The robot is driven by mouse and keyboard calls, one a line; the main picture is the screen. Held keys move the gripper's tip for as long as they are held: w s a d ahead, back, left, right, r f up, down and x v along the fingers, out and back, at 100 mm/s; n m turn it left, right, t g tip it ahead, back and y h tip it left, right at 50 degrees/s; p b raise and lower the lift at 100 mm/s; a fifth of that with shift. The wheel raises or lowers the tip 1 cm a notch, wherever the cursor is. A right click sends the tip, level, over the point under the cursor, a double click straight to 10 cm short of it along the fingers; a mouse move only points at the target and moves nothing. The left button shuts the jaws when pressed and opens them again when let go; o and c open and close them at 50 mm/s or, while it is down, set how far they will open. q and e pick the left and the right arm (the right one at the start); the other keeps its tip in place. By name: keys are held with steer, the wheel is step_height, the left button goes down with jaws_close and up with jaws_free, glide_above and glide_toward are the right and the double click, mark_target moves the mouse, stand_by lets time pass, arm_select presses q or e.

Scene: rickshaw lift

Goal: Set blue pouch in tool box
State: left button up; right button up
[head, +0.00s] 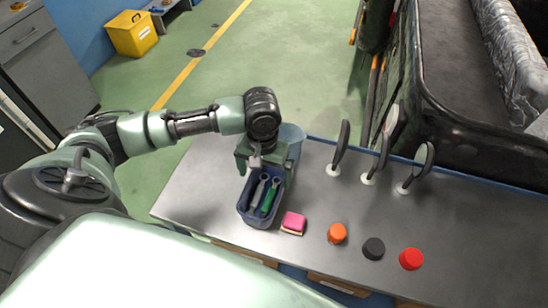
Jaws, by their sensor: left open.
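The tool box (246,214) is a small dark blue open bin on the grey bench. It holds a green-handled tool (268,197) and a darker tool (257,191). My left gripper (263,166) is open, above the far end of the tool box, with its fingers apart. I cannot make out a blue pouch clearly; it may be hidden by the gripper or lie among the tools. My right gripper is not in view.
A pink sponge (293,222), orange cap (337,233), black cap (373,248) and red cap (411,258) lie right of the box. Three dark upright items on white bases (333,170) stand at the back.

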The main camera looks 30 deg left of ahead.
mark_target(265, 191)
arm_select(q)
steer(key=f, duration=0.4)
steer(key=s+f+p, duration=0.1)
steer(key=f, duration=0.1)
steer(key=shift+d+f, duration=0.2)
steer(key=shift+f, duration=0.2)
steer(key=shift+w+f, duration=0.1)
steer(key=shift+f, duration=0.35)
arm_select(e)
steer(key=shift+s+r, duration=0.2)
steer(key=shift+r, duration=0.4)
arm_select(q)
steer(key=shift+c, duration=0.3)
steer(key=c, duration=1)
steer(key=shift+c, duration=0.9)
steer(key=shift+r, duration=0.1)
